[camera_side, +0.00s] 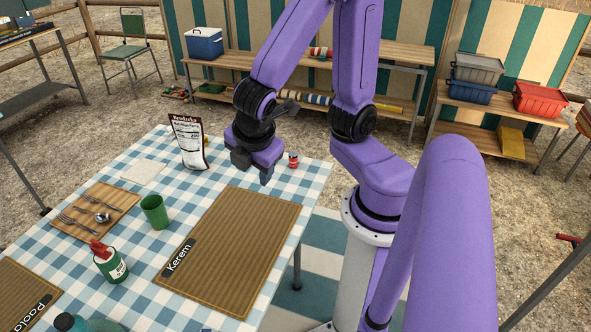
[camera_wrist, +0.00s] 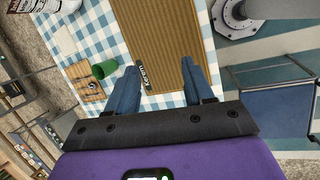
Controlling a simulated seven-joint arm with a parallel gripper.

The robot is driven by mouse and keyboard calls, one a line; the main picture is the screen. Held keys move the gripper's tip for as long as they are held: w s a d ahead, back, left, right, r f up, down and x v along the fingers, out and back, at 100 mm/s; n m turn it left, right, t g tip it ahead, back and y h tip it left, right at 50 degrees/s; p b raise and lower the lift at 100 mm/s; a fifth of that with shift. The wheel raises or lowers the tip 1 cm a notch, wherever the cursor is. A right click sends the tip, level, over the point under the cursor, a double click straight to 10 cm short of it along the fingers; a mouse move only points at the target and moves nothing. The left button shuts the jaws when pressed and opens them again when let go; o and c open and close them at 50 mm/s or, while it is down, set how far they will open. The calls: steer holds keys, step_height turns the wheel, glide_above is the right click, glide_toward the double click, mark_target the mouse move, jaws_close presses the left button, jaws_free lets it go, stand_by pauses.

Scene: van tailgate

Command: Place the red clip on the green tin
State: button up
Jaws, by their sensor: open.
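The red clip (camera_side: 99,249) rests on top of the green tin (camera_side: 112,268), which has a white label, at the near left part of the table in the side view. The clip lies tilted across the tin's top. My gripper (camera_side: 253,169) is above the far side of the table, well away from the tin and clip. In the wrist view my gripper (camera_wrist: 160,88) has its two fingers wide apart with nothing between them. I cannot make out the clip or the tin in the wrist view.
A green cup (camera_side: 155,212) stands near the tin, beside a wooden board (camera_side: 92,222) with cutlery. A brown mat (camera_side: 234,248) marked Kerem is bare. A white printed pouch (camera_side: 188,142) and a small red can (camera_side: 293,160) stand at the far side.

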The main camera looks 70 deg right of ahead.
steer(key=s+r+m+g+y, duration=0.2)
steer(key=s+m+y, duration=0.1)
steer(key=s, duration=0.6)
steer(key=shift+a+g+y, duration=0.3)
steer(key=shift+y, duration=0.2)
stand_by(0.4)
